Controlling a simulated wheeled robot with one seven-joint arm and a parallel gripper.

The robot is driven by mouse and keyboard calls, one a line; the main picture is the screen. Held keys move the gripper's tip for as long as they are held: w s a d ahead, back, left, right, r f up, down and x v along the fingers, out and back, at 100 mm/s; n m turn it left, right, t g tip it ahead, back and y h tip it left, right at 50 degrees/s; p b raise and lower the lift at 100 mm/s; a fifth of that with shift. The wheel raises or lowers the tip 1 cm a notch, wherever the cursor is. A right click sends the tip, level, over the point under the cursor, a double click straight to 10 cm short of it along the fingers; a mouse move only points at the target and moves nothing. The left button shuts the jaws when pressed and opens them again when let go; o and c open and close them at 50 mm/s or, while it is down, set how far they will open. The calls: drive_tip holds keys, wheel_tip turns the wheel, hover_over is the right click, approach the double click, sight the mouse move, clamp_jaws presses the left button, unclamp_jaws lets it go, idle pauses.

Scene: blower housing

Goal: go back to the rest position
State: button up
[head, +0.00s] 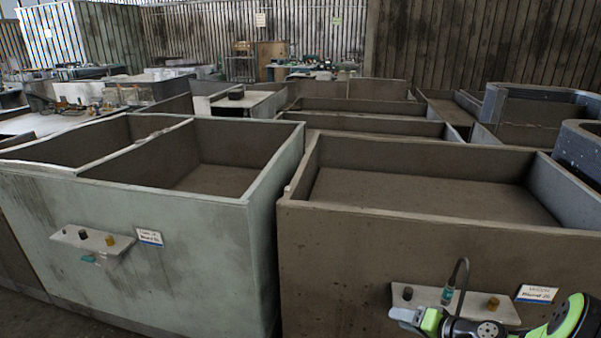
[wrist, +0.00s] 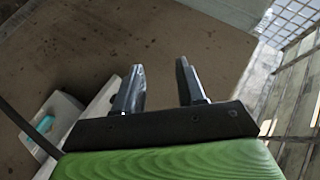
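My gripper (wrist: 160,82) shows in the wrist view with its two dark fingers apart and nothing between them. It faces the brown bin wall (wrist: 95,75). In the head view my arm shows at the lower right, in front of the brown bin (head: 400,245) and close to its small shelf (head: 455,300). The fingertips are not clear in the head view.
The shelf holds a dark knob (head: 407,293), a teal-banded piece (head: 447,295) and a yellow-brown knob (head: 492,304). A label (head: 536,293) is beside it. A pale green bin (head: 130,240) with a similar shelf (head: 92,238) stands left. More bins fill the background.

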drive_tip(key=s+a+r+n+g+h+p, duration=0.25)
drive_tip(key=s+a+r, duration=0.35)
drive_tip(key=r, duration=0.3)
drive_tip(key=s+a+r+n+g+h+p, duration=0.1)
drive_tip(key=s+a+r+n+g+h, duration=0.15)
drive_tip(key=s+a+r, duration=0.55)
drive_tip(key=s+r+h+p, duration=0.2)
drive_tip(key=s+r, duration=0.7)
drive_tip(key=s, duration=0.4)
drive_tip(key=shift+r+t, duration=0.15)
drive_tip(key=shift+t, duration=0.25)
drive_tip(key=shift+s, duration=0.15)
